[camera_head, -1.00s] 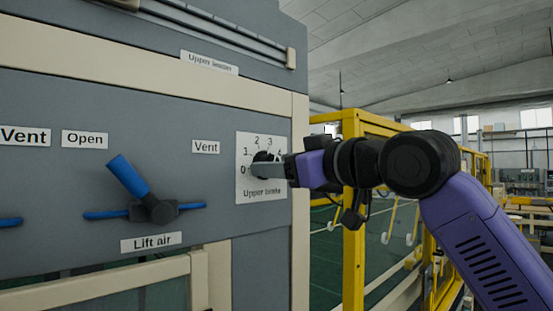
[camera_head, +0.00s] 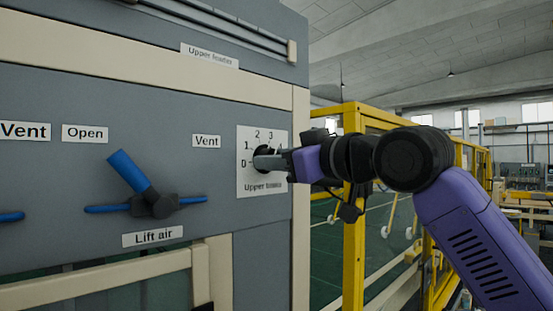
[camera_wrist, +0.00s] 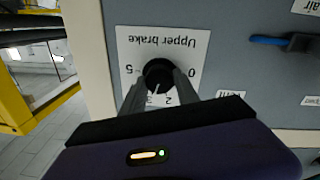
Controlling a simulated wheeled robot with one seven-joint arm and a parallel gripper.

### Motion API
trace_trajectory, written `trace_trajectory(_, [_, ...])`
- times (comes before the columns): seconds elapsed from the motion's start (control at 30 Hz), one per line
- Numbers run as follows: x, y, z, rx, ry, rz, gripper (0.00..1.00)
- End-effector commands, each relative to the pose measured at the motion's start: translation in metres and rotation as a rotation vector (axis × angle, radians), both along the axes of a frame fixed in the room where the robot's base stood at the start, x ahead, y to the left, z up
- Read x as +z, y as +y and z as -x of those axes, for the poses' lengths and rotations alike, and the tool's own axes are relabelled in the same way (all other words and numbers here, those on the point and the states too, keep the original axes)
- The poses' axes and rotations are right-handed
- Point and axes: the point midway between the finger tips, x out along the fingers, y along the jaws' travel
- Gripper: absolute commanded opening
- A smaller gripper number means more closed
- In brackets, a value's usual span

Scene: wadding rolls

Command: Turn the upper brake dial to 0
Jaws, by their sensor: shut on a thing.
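The upper brake dial is a round black knob (camera_wrist: 158,72) on a white plate (camera_head: 248,183) labelled "Upper brake", numbered from 0 to 5. In the wrist view the plate is upside down, with 0 on the right and 5 on the left. A pale pointer line on the knob seems to point between 2 and 3, though it is small. My gripper (camera_wrist: 159,80) is shut on the knob, with one finger on each side. In the head view my gripper (camera_head: 270,161) covers most of the knob and part of the scale.
A Lift air valve (camera_head: 153,205) with blue handles sits on the panel (camera_head: 80,105) left of the dial. A beige post (camera_head: 300,210) edges the panel. A yellow guard frame (camera_head: 353,240) stands to the right, behind my arm.

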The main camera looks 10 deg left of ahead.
Motion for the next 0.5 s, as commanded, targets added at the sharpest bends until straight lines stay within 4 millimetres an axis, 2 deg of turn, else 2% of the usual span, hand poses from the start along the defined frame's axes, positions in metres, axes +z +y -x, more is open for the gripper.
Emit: trace_trajectory(0.5, [-0.0010,0.0002,0.0004,0.000,-0.303,0.236,0.00])
